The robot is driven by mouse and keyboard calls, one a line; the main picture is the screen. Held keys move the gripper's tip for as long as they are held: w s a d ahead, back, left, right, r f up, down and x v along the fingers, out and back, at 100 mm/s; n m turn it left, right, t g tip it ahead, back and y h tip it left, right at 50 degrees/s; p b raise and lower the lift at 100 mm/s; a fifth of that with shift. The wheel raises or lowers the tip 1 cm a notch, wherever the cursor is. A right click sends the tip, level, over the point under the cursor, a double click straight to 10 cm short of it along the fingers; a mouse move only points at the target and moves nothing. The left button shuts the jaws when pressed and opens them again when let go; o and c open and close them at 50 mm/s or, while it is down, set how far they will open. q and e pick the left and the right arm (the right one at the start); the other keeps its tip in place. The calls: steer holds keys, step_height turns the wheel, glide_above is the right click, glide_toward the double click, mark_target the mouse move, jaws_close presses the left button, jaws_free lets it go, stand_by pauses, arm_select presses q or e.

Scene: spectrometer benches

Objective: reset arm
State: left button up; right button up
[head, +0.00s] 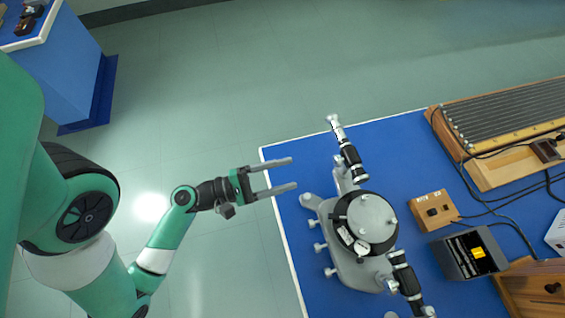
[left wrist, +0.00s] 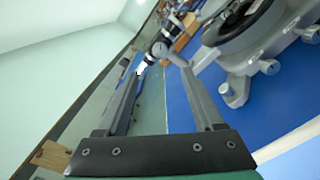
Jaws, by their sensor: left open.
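My left gripper (head: 291,174) is open and empty, its two grey fingers pointing right over the left edge of the blue bench (head: 379,145). A grey spectrometer (head: 365,222) with a round table and two black-and-silver tubes stands on that bench, just right of the fingertips and apart from them in the head view. In the left wrist view the open fingers (left wrist: 150,60) reach forward, and part of the spectrometer (left wrist: 245,40) shows at the upper right. My right gripper is in neither view.
A small wooden box (head: 433,210), a dark grey device with a yellow label (head: 469,253) and a long wooden frame with grey bars (head: 510,125) occupy the bench's right side, with black cables between. Another blue bench (head: 55,65) stands at upper left. The floor between is clear.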

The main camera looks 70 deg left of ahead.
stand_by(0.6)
arm_select(q)
steer(key=w+d+r+m+t+h, duration=0.1)
steer(key=w+d+r+m+h, duration=0.35)
steer(key=r+m, duration=0.55)
steer(key=w+d+r+m+h, duration=0.4)
steer(key=w+d+r+m, duration=0.15)
steer(key=r, duration=0.75)
steer(key=w+d+r+m+t+h, duration=0.1)
steer(key=w+d+r+m+h, duration=0.35)
steer(key=r+m, duration=0.55)
step_height(320, 180, up, 16)
steer(key=s+a+m+t+y, duration=0.1)
steer(key=s+m+t+y, duration=0.15)
steer(key=t, duration=0.25)
steer(key=a+r+n+t+y, duration=0.1)
steer(key=a+n+t+y, duration=0.15)
steer(key=a+y, duration=0.55)
step_height(320, 180, up, 36)
steer(key=d+m+y+p, duration=0.1)
steer(key=d+p, duration=0.1)
steer(key=p, duration=3.4)
steer(key=shift+d+f, duration=0.15)
steer(key=shift+f, duration=0.05)
steer(key=shift+m, duration=0.25)
